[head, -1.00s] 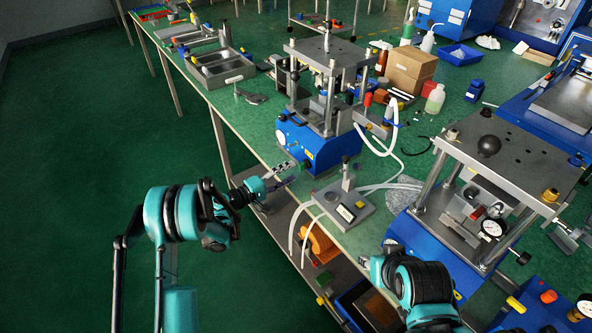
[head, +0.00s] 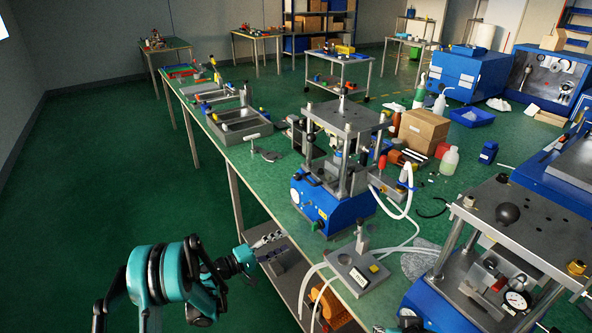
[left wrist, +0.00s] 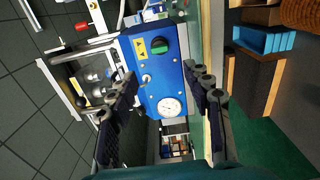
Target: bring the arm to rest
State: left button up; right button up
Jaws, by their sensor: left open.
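My left gripper (head: 270,246) is open and empty, in front of the bench edge at the lower left of the blue-based press (head: 325,208). In the left wrist view its two fingers (left wrist: 165,105) stand wide apart with nothing between them. My left arm is bent, over the floor. Of my right arm only a small teal and dark part shows at the bottom edge of the head view; its jaws cannot be made out.
The green bench (head: 262,170) runs from far left to near right. A grey block with a post (head: 356,272) and white hoses lie near its edge. A second press (head: 505,235) stands at right. A lower shelf (head: 285,280) sits under the bench. The floor (head: 110,170) at left is clear.

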pick_arm(q)
jog(key=s+d+r+m+g+y, duration=0.25)
jog(key=s+r+y, duration=0.35)
jog(key=s+r, duration=0.4)
jog(key=s+a+m+y, duration=0.2)
jog(key=s+a+y, duration=0.2)
jog(key=s, duration=0.7)
jog(key=s+a+m+y, duration=0.3)
jog(key=s+a, duration=0.3)
jog(key=s, duration=0.5)
jog(key=shift+s+g+y, duration=0.2)
jog(key=shift+g+y, duration=0.25)
jog(key=shift+y, duration=0.35)
jog(key=shift+a, duration=0.1)
